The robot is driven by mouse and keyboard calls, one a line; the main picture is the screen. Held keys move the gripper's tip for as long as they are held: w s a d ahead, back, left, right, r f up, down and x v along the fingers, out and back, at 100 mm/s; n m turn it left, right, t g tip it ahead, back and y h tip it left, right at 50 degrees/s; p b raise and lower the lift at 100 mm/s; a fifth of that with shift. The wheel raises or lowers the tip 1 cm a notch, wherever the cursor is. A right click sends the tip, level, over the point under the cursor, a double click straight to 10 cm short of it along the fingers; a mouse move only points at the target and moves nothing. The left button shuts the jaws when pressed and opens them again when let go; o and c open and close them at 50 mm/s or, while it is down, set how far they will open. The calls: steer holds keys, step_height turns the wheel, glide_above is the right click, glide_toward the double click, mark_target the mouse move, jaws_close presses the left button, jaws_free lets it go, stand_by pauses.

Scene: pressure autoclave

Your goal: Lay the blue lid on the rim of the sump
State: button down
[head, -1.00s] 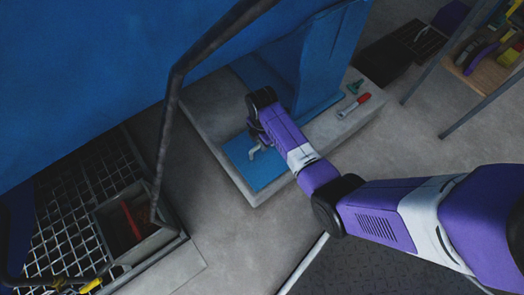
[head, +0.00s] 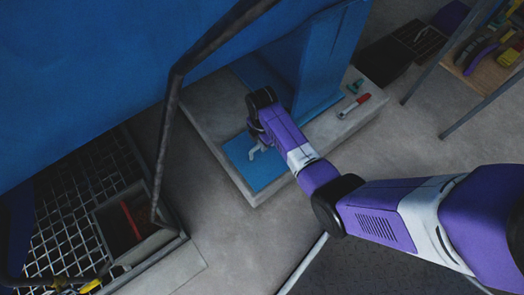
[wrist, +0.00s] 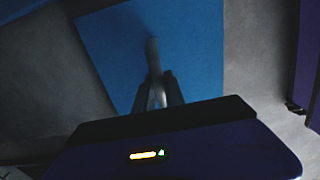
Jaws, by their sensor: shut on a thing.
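The blue lid (head: 264,178) is a flat square plate with a grey handle (head: 253,153). It lies flat at the near corner of the pale concrete plinth; I cannot tell whether it touches the concrete. My gripper (head: 259,144) is over the lid, shut on its handle. The wrist view shows the lid (wrist: 195,50) below my gripper (wrist: 158,92), with the handle between the fingers. The sump (head: 150,246) is the open grey box at lower left, with a red thing inside. It is apart from the lid, and its top is open.
A metal grating (head: 60,215) adjoins the sump. A dark bent rail (head: 170,120) rises in front of the big blue vessel (head: 90,70). A red-handled tool (head: 354,105) lies on the plinth (head: 205,110). Bare floor lies between plinth and sump.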

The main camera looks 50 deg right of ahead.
steer(key=shift+r, duration=0.15)
stand_by(0.3)
step_height(320, 180, up, 10)
steer(key=p, duration=0.5)
steer(key=shift+p, duration=0.3)
